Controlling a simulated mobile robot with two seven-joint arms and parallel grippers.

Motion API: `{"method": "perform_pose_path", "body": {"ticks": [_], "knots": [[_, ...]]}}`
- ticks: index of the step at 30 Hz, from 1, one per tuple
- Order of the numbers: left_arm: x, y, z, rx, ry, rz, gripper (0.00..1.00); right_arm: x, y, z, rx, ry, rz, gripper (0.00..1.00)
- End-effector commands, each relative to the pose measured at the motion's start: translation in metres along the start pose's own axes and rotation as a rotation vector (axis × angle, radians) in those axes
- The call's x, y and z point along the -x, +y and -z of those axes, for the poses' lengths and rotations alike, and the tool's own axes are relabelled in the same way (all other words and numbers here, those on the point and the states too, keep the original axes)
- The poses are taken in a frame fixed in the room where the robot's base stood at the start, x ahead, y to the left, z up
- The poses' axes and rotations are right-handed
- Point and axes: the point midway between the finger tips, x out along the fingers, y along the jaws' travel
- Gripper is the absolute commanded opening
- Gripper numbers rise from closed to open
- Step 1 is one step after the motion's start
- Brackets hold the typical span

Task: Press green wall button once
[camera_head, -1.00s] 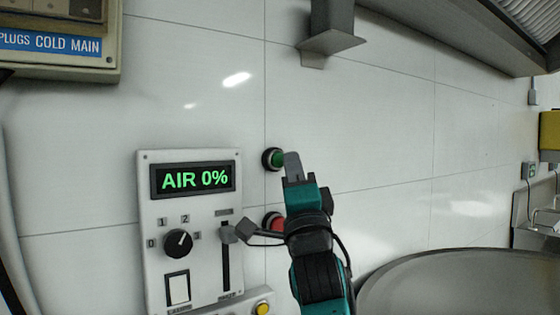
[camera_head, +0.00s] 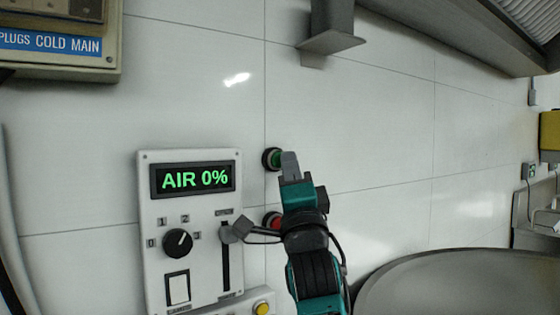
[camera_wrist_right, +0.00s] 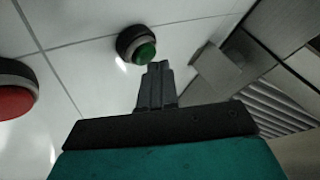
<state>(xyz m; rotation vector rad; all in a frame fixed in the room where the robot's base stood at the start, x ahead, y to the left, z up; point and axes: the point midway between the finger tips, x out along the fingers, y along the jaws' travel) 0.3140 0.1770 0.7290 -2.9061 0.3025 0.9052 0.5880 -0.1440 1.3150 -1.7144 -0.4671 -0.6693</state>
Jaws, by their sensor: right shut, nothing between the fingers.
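The green wall button (camera_head: 275,159) has a dark round collar and sits on the white tiled wall, right of the display panel. My right gripper (camera_head: 288,158) is shut and empty, its fingertips beside the button's right edge and partly in front of it. The right wrist view shows the green button (camera_wrist_right: 145,53) just beyond the tips of the shut fingers (camera_wrist_right: 158,66). I cannot tell whether the tips touch it. My left gripper is not in view.
A red button (camera_head: 271,221) lies below the green one, partly behind my wrist; it also shows in the right wrist view (camera_wrist_right: 14,101). A control panel (camera_head: 190,206) reading "AIR 0%" is at left. A round metal vessel (camera_head: 450,285) stands lower right. A grey bracket (camera_head: 331,40) juts out above.

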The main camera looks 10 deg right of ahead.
Motion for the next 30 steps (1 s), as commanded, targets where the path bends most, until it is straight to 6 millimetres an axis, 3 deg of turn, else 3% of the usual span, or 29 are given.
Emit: {"method": "perform_pose_path", "body": {"ticks": [30], "knots": [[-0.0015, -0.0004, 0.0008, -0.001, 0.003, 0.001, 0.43, -0.0063, 0.0045, -0.0045, 0.0, 0.0, 0.0, 0.0]]}}
